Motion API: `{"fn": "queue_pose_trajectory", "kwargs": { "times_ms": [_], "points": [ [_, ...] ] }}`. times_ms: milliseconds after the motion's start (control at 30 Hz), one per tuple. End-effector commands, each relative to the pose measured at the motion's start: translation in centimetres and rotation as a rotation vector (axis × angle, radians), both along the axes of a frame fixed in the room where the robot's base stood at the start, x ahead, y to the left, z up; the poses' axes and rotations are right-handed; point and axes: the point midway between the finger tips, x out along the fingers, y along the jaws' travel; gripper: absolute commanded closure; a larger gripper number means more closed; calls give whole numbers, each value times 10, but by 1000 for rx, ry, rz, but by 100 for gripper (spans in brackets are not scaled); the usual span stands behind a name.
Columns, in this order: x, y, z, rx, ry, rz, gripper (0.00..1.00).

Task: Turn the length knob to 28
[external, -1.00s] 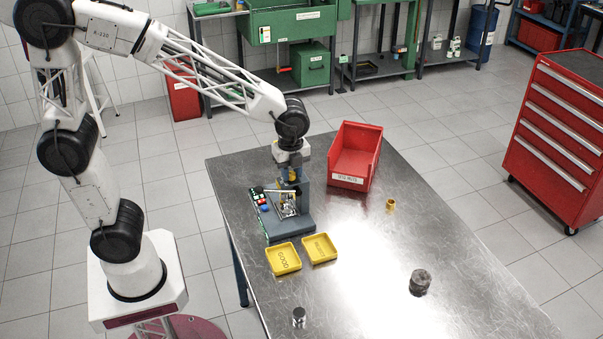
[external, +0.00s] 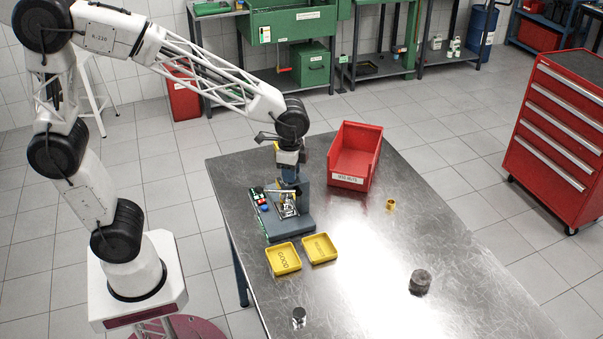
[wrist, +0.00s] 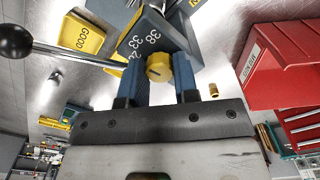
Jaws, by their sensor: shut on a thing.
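The length knob (wrist: 158,68) is yellow with a dark mark on its face, in front of a blue-grey dial plate (wrist: 150,35) in the wrist view. The numbers 38 and 33 read on the plate, with another number partly hidden by the knob. My gripper (wrist: 160,75) has its blue fingers on both sides of the knob and is shut on it. Which number the mark points to cannot be told. In the external view my gripper (external: 289,178) is over the test fixture (external: 290,228) on the table, and the knob is mostly hidden there.
A lever with a black ball (wrist: 15,41) reaches across the left of the wrist view. Two yellow trays (external: 284,258) (external: 320,248) stand before the fixture, and a red bin (external: 348,181) stands to its right. A brass part (external: 390,205) and a dark cylinder (external: 420,282) lie farther right.

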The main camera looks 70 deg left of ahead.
Motion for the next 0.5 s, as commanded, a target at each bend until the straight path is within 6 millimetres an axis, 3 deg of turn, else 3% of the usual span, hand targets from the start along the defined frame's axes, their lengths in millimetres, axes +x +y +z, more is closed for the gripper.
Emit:
{"fn": "queue_pose_trajectory", "kwargs": {
  "times_ms": [500],
  "points": [
    [0, -1, 1, -1, -2, 480, 95]
  ]
}}
